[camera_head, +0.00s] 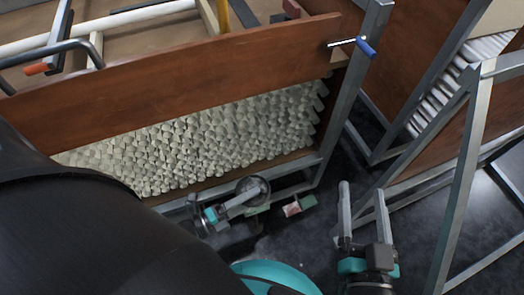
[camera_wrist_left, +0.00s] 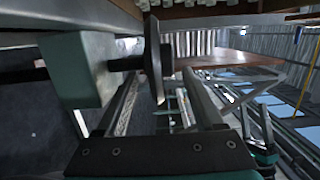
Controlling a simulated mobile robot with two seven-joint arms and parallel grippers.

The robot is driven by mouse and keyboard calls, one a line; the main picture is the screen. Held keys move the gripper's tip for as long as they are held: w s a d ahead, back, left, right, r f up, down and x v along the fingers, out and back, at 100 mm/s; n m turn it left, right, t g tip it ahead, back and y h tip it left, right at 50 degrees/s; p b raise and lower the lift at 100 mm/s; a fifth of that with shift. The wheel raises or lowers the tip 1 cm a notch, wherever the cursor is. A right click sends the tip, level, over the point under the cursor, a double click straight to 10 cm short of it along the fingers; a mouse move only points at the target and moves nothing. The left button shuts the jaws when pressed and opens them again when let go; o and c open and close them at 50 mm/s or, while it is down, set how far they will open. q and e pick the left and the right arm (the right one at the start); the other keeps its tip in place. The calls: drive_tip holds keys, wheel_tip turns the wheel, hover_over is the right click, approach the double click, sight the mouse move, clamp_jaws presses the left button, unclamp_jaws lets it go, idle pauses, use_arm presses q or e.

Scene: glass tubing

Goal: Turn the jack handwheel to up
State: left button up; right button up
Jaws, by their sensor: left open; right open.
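The jack handwheel (camera_head: 252,187) is a dark round disc low in front of the table's lower frame. It shows nearly edge-on in the left wrist view (camera_wrist_left: 155,60), on a short dark shaft from the pale green jack housing (camera_wrist_left: 72,80). My left gripper (camera_head: 248,197) is open at the wheel. In the left wrist view its two fingers (camera_wrist_left: 160,88) lie on either side of the disc; I cannot tell whether either touches it. My right gripper (camera_head: 361,205) is open and empty, to the right of the jack above the dark floor.
A brown wooden bin (camera_head: 150,85) with many pale pieces stands behind the jack. Grey metal frames (camera_head: 468,170) stand at the right.

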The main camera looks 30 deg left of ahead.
use_arm(q)
clamp_jaws()
idle(0.7)
